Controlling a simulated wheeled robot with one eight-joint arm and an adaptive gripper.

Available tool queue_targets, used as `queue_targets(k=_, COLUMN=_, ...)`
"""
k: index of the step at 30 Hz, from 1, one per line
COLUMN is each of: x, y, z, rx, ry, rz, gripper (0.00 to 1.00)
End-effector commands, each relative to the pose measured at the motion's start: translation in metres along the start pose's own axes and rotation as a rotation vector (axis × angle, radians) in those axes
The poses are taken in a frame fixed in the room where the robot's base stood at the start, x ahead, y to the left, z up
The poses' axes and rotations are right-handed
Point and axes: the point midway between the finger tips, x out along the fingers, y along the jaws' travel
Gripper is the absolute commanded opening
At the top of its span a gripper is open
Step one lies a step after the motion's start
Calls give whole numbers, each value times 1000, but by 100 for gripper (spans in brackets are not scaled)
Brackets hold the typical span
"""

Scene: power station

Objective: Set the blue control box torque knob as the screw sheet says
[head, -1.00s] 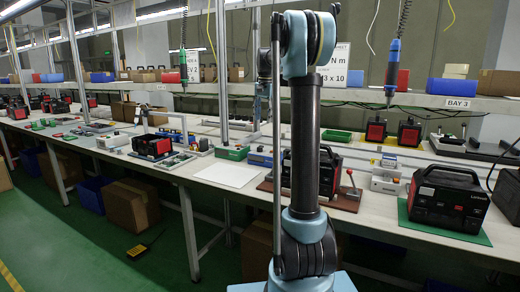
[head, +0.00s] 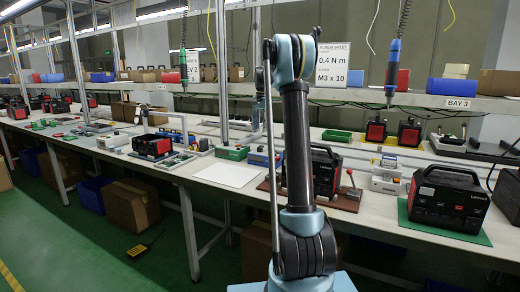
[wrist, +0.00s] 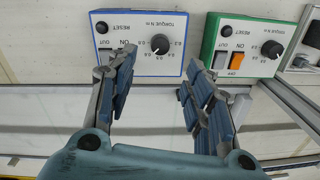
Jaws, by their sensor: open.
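The blue control box (wrist: 106,44) is in the wrist view at upper left, a white panel with a blue rim, marked RESET and TORQUE N m. Its black torque knob (wrist: 160,43) has a ring of small numbers; I cannot read its setting surely. My gripper (wrist: 158,75) is open and empty, its fingers on either side below the knob in the picture, with no clear contact. The left finger covers part of the panel near its switch. The screw sheet (head: 332,65) hangs behind my arm in the head view and reads 0.4 N m, M3 x 10; its left part is hidden.
A similar green control box (wrist: 245,46) with an orange switch stands right of the blue one in the wrist view. A metal rail (wrist: 292,100) runs beside it. In the head view, a black power unit (head: 448,205) sits on a green mat and a blue screwdriver (head: 392,70) hangs above.

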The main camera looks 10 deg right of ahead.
Motion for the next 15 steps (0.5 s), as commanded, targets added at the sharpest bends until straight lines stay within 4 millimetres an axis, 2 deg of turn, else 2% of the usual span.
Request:
queue_targets(k=9, x=57, y=0, z=0, rx=0, ry=0, rz=0, gripper=47)
queue_targets(k=15, x=88, y=0, z=0, rx=0, ry=0, rz=0, gripper=47)
